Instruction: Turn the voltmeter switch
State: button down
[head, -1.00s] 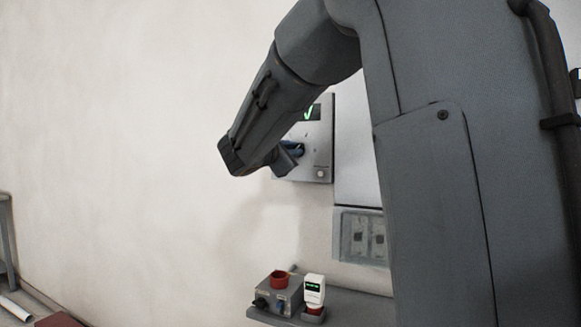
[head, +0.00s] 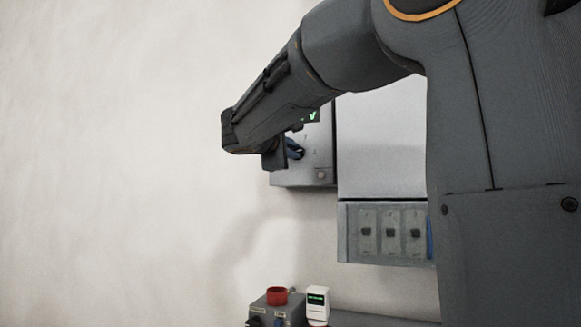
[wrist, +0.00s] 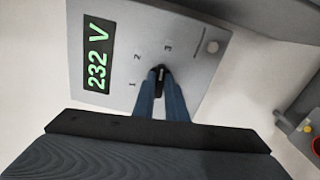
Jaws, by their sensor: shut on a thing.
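The voltmeter (wrist: 205,75) is a grey wall box with a green display (wrist: 97,57) reading "232 V" in the wrist view. It also shows in the head view (head: 318,174), partly hidden by my arm. Its small black switch (wrist: 160,83) has the marks 1, 2 and 3 around it. The switch's light line seems to point near the 3, but its exact setting is hard to tell. My gripper (wrist: 161,77) has its blue fingers shut on the switch. In the head view my gripper (head: 295,149) is at the box front, and the switch is hidden.
A larger grey cabinet (head: 385,150) with several small square switches below stands right of the voltmeter. Below, a shelf (head: 375,318) carries a grey box with a red socket (head: 277,296) and a white device (head: 318,302). The wall to the left is bare.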

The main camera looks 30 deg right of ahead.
jog(key=shift+m+b, duration=0.7)
jog(key=shift+b, duration=0.55)
jog(key=c, duration=1.8)
grip_release()
jog(key=v, duration=0.7)
jog(key=shift+s+a, duration=0.25)
jog(key=shift+a, duration=0.1)
